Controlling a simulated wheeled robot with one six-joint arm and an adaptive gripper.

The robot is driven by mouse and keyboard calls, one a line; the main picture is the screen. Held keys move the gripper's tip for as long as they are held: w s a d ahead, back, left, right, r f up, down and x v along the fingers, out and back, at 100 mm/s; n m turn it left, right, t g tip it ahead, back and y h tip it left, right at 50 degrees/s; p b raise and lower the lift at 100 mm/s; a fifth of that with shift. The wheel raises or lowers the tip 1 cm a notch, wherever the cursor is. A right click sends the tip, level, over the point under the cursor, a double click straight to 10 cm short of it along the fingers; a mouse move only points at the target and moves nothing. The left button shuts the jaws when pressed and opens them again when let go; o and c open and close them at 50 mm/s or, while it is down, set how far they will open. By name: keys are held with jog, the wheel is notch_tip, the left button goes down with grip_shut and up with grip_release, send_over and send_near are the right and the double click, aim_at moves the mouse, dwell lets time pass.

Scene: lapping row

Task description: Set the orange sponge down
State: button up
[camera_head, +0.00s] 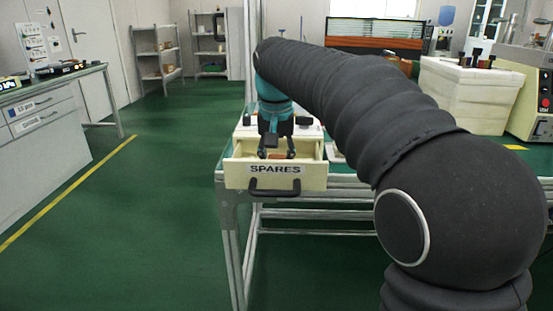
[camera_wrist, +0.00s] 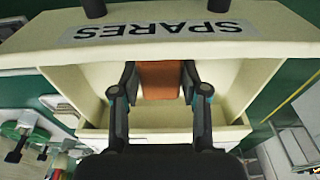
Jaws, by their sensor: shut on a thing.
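The orange sponge (camera_wrist: 160,80) is between the two fingers of my gripper (camera_wrist: 160,82) in the wrist view, and the fingers are shut on it. In the head view my gripper (camera_head: 277,154) points down into the open drawer labelled SPARES (camera_head: 238,177), with a little of the orange sponge (camera_head: 277,156) showing between the fingertips. In the wrist view the cream drawer (camera_wrist: 265,75) surrounds the gripper, its label upside down. I cannot tell whether the sponge touches the drawer floor.
The drawer's dark handle (camera_head: 287,192) sticks out at the front. The drawer unit stands on a green-topped table (camera_head: 350,183) with a metal frame. A white bin (camera_head: 465,95) and a machine (camera_head: 530,90) are at the right. Green floor (camera_head: 150,210) lies open to the left.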

jog(key=o, duration=1.1)
notch_tip(320, 180, up, 12)
jog(key=s+p, duration=0.2)
jog(key=p, duration=0.1)
jog(key=s+d+f, duration=0.1)
jog(key=s+d, duration=0.4)
jog(key=s+d+f+t, duration=0.1)
jog(key=s+d+f, duration=0.3)
jog(key=s+f, duration=0.2)
jog(key=s+d+f+t, duration=0.1)
jog(key=s+d+f, duration=0.2)
jog(key=s+f, duration=0.4)
jog(key=s+d+f+t, duration=0.1)
jog(key=s+d+f, duration=0.3)
jog(key=s+f, duration=0.3)
jog(key=shift+s+d+f+t, duration=0.15)
jog(key=shift+d+t, duration=0.2)
jog(key=shift+t, duration=0.05)
